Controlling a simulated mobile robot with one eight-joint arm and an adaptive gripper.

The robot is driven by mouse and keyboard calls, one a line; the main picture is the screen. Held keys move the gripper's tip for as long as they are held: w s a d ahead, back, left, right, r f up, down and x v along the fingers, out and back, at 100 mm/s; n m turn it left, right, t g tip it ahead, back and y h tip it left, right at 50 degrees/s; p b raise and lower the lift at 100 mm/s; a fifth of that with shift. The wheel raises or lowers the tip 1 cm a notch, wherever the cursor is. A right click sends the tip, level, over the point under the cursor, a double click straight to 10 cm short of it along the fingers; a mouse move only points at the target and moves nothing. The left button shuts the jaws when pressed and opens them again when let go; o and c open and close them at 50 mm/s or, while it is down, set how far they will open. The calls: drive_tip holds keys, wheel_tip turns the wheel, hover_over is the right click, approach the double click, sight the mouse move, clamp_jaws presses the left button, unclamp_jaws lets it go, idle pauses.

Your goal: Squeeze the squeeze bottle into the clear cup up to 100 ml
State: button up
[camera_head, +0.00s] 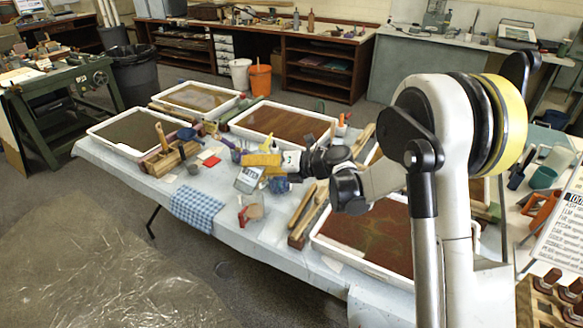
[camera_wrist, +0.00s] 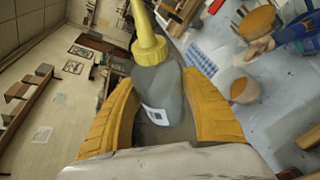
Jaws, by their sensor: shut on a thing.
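My gripper (camera_wrist: 165,105) has yellow fingers shut on the squeeze bottle (camera_wrist: 158,85). The bottle has a grey body, a yellow cap and nozzle, and a white label with a dark square. In the wrist view its nozzle points to the top of the picture. In the head view my gripper (camera_head: 262,160) is over the middle of the table, and the bottle is hard to make out there. What looks like the clear cup (camera_head: 252,212), with reddish-brown showing in it, stands on the table nearer the camera, apart from my gripper. Its fill level is not readable.
White trays (camera_head: 324,243) of dark liquid stand around the cloth-covered table. A blue checked cloth (camera_head: 199,206) hangs over the near edge. A wooden holder (camera_head: 170,160) stands left of my gripper. Wooden sticks (camera_head: 304,208) lie to the right of the cup.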

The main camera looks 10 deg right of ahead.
drive_tip(key=shift+n+g+y, duration=0.5)
drive_tip(key=shift+g+y, duration=0.1)
drive_tip(key=shift+g, duration=0.3)
drive_tip(key=x, duration=0.3)
drive_tip(key=s+x, duration=0.1)
drive_tip(key=x, duration=0.1)
drive_tip(key=shift+w+a+f, duration=0.15)
drive_tip(key=shift+a, duration=0.3)
drive_tip(key=s+a+f+m+g+y+b, duration=0.1)
drive_tip(key=s+a+f+m+y+b, duration=0.1)
drive_tip(key=s+a+f+m+b, duration=0.25)
drive_tip(key=w+d+r+m+t+y+b, duration=0.1)
drive_tip(key=w+d+m+t, duration=0.4)
drive_tip(key=m, duration=1.1)
drive_tip(key=r+y, duration=0.1)
drive_tip(key=y, duration=0.1)
drive_tip(key=shift+w+d+r+y, duration=0.2)
drive_tip(key=shift+w+r+y, duration=0.05)
drive_tip(key=shift+y, duration=0.15)
drive_tip(key=shift+m, duration=0.25)
